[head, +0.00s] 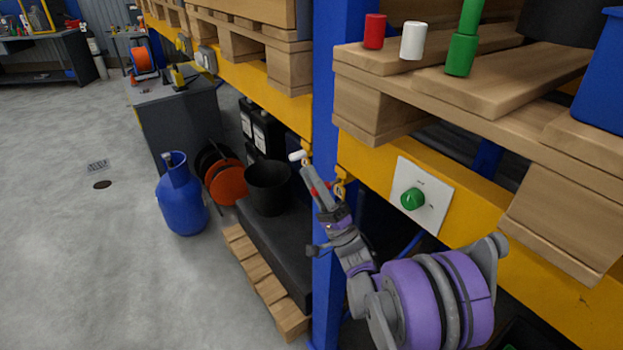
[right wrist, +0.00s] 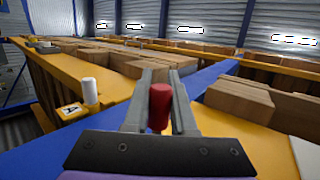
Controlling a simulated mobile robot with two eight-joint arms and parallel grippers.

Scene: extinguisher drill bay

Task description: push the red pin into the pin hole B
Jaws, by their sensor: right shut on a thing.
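My right gripper (head: 310,174) is shut on the red pin (right wrist: 160,107), which stands between its two grey fingers. Only small red parts of the pin (head: 320,190) show beside the fingers in the head view. A white pin (right wrist: 89,90) stands in a yellow holder (right wrist: 91,107) with a plate marked A, left of the gripper in the right wrist view. The white pin (head: 298,156) is just beyond the fingertips in the head view. A small yellow fitting (head: 341,184) is right of the gripper. I cannot make out a hole or letter B. My left gripper is not in view.
A blue rack upright (head: 338,80) and yellow beam (head: 377,172) are close to the gripper. A white plate with a green knob (head: 412,199) is on the beam. Red, white and green cylinders (head: 463,54) stand on the pallet above. A black bucket (head: 268,187) is below.

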